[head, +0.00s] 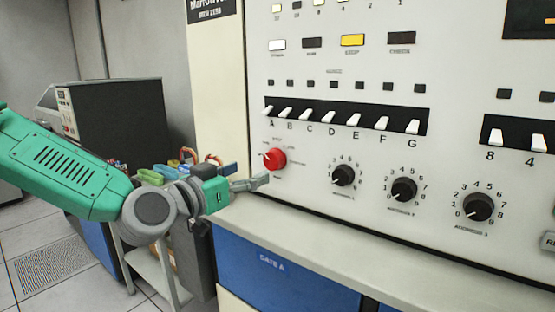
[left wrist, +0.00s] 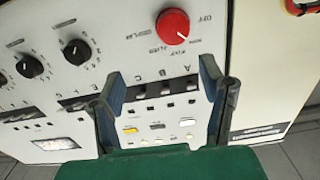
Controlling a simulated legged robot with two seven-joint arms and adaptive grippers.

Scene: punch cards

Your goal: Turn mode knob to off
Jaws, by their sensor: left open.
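The red mode knob (head: 275,158) is on the pale front panel, at the left end of the row of knobs. In the left wrist view the red knob (left wrist: 172,24) is at the top middle. Its white pointer line aims to the lower right, away from the OFF label (left wrist: 205,18) at its upper right. My left gripper (head: 262,182) is just below and left of the knob in the head view. In the left wrist view its two fingers (left wrist: 162,74) are spread apart with nothing between them. My right gripper is not in view.
Several black dials, such as this one (head: 343,175), are right of the red knob. White lever switches (head: 327,117) run above it. A pale ledge (head: 320,232) juts out below the panel. A dark cabinet (head: 110,120) stands at the left.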

